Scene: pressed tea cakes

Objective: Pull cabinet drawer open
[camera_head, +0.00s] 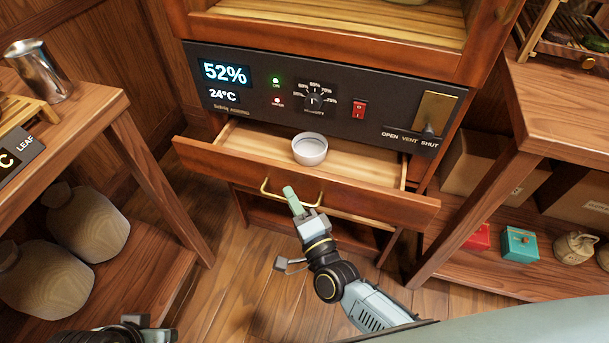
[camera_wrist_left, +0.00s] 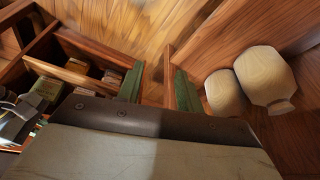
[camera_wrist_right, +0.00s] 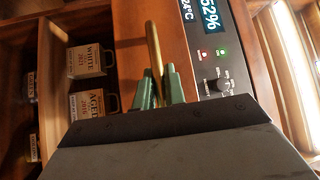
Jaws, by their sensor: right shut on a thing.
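The cabinet drawer (camera_head: 370,198) is pulled out, and its inside shows behind the wooden front. A small white bowl (camera_head: 310,149) stands in it. The brass handle (camera_head: 265,189) is on the drawer front. My right gripper (camera_head: 292,200) is at the handle. In the right wrist view, the green fingers (camera_wrist_right: 160,88) are shut on the brass handle (camera_wrist_right: 154,50), one on each side. My left gripper (camera_wrist_left: 158,88) shows in the left wrist view with its green fingers apart and nothing between them.
The control panel (camera_head: 325,105) is above the drawer. A side table (camera_head: 105,115) stands at left, with pale jars (camera_head: 88,222) beneath. A right shelf (camera_head: 475,265) holds boxes and small containers. The floor (camera_head: 230,285) before the drawer is clear, apart from my arm.

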